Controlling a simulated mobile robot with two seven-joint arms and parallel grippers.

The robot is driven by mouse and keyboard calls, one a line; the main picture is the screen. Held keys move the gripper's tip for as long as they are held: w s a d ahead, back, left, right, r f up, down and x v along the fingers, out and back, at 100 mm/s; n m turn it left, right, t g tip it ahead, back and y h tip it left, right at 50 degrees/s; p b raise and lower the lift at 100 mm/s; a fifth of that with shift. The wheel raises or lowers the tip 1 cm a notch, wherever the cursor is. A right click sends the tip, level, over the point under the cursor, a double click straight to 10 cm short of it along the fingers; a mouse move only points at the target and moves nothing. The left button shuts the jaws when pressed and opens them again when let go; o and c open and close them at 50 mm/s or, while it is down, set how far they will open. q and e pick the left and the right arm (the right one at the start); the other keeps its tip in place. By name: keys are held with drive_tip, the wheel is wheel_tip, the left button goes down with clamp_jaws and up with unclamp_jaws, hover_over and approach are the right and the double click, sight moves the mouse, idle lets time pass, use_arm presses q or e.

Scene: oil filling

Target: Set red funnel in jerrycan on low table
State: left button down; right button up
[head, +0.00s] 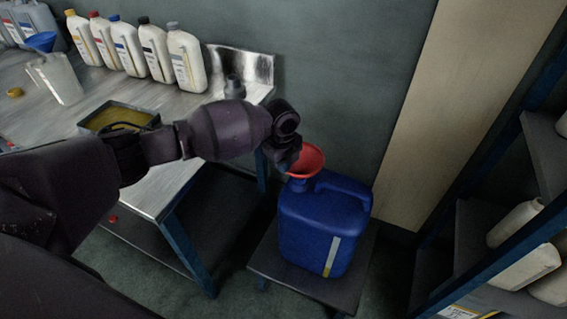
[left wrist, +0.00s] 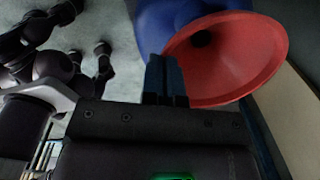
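The red funnel (head: 311,158) is upright, wide mouth up, at the top of the blue jerrycan (head: 318,228). The jerrycan stands on the low table (head: 268,262). The funnel's spout and the jerrycan's opening are hidden, so how deep it sits cannot be told. My left gripper (head: 291,163) is at the funnel's left rim. In the left wrist view its fingers (left wrist: 166,76) are close together at the rim of the funnel (left wrist: 235,62) and look shut on it. The jerrycan (left wrist: 160,22) shows behind. My right gripper is not in view.
A shelf (head: 545,145) with white containers stands at right. A wall is close behind the jerrycan.

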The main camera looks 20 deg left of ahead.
use_arm(q)
drive_tip(key=c, duration=1.3)
unclamp_jaws()
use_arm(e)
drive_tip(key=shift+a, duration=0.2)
use_arm(q)
wheel_tip(320, 180, up, 4)
drive_tip(key=shift+r+p, duration=0.1)
drive_tip(key=shift+p, duration=0.4)
wheel_tip(320, 180, up, 7)
drive_tip(key=p, duration=0.1)
drive_tip(key=shift+s+f, duration=0.2)
drive_tip(key=shift+s, duration=0.05)
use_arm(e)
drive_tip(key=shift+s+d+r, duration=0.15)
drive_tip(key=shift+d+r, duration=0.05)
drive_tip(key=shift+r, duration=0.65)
use_arm(q)
drive_tip(key=shift+a, duration=0.1)
